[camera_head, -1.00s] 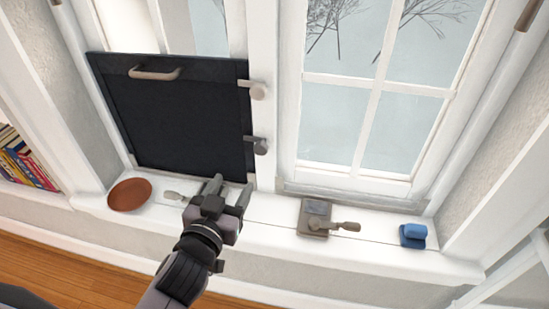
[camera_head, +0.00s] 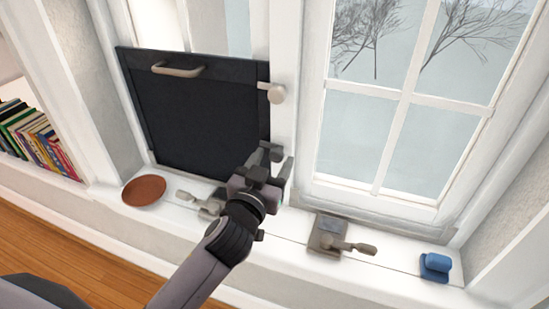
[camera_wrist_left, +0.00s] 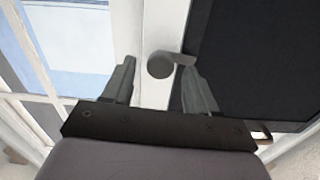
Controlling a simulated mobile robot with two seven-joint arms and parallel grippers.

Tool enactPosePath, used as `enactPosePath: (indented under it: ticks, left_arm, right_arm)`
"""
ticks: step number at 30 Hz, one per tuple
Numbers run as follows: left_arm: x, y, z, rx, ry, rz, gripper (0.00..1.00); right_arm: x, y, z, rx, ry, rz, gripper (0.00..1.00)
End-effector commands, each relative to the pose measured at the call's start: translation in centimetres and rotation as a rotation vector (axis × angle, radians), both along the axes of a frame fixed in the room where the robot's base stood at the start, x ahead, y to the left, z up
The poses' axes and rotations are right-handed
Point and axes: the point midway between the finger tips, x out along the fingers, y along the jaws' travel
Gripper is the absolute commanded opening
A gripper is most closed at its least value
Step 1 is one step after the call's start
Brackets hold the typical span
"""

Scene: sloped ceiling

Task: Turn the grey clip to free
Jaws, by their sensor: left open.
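The grey clip (camera_head: 271,150) sits on the white window post at the right edge of a dark panel (camera_head: 200,115). In the left wrist view the clip (camera_wrist_left: 161,65) shows a round knob with its short arm pointing right, towards the panel edge. My left gripper (camera_head: 270,165) is open at the clip, with nothing held. In the wrist view the clip appears between the tips of my left gripper (camera_wrist_left: 159,85), one finger on each side; I cannot tell whether they touch it. My right gripper is not in view.
A lighter clip (camera_head: 275,92) sits higher on the post, and the panel has a handle (camera_head: 178,70). On the sill are a brown dish (camera_head: 144,190), a lever partly behind my gripper (camera_head: 187,196), a lever on a plate (camera_head: 345,246) and a blue object (camera_head: 435,266).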

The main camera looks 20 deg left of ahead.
Motion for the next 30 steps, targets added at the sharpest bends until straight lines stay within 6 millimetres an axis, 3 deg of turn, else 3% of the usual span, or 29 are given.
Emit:
enactPosePath:
  ticks: [6, 15, 16, 21, 30]
  left_arm:
    - [1.5, -0.1, 0.0, 0.001, 0.001, -0.001, 0.58]
    - [1.7, -0.1, 0.0, 0.0, 0.001, 0.0, 0.58]
    - [1.7, -0.1, 0.0, 0.0, 0.001, 0.0, 0.55]
    - [1.7, -0.1, 0.0, 0.001, 0.001, 0.0, 0.03]
    - [1.7, -0.1, 0.0, 0.023, 0.001, 0.0, 0.03]
  right_arm:
    - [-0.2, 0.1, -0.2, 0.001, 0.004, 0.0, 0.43]
    - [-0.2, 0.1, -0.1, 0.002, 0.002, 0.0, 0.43]
    - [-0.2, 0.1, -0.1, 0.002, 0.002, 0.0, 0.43]
    - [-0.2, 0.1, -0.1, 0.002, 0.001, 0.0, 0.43]
    - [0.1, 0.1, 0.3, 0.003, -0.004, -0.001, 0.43]
